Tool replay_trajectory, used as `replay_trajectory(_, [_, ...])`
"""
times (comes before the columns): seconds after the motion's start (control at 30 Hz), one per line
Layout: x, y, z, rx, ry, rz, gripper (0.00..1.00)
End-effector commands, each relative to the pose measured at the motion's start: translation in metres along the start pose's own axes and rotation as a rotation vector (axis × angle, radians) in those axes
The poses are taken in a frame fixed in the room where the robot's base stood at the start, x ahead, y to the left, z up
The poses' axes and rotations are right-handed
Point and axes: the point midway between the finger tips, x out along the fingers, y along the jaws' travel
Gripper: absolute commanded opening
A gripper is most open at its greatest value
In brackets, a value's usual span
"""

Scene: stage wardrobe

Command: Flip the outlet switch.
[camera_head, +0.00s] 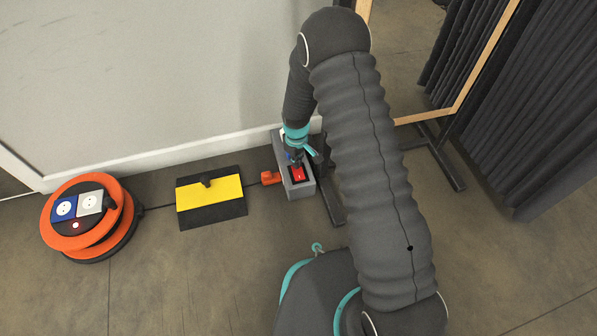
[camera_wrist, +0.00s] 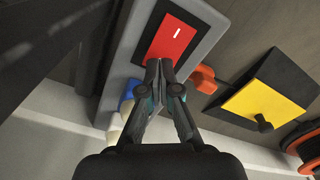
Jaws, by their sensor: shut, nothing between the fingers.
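The outlet switch is a red rocker (camera_head: 298,174) with a white mark, set in a black surround on a grey outlet box (camera_head: 303,189) on the floor by the wall. In the wrist view the red rocker (camera_wrist: 172,38) lies just beyond my fingertips, on the grey box (camera_wrist: 205,40). My gripper (camera_wrist: 158,68) is shut and empty, its tips at the rocker's near edge; I cannot tell whether they touch it. In the head view my gripper (camera_head: 297,157) points down over the box and hides part of it.
An orange plug (camera_head: 270,178) sits at the box's left side. A yellow and black cable ramp (camera_head: 210,197) and an orange cable reel (camera_head: 88,217) lie further left. A wood-framed mirror (camera_head: 470,75) and dark curtains (camera_head: 545,110) stand right. The floor in front is clear.

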Motion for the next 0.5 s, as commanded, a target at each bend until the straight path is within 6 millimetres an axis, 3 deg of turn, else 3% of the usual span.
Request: replay_trajectory(0.5, [0.0065,0.0001,-0.0001,0.000,0.000,0.000,0.00])
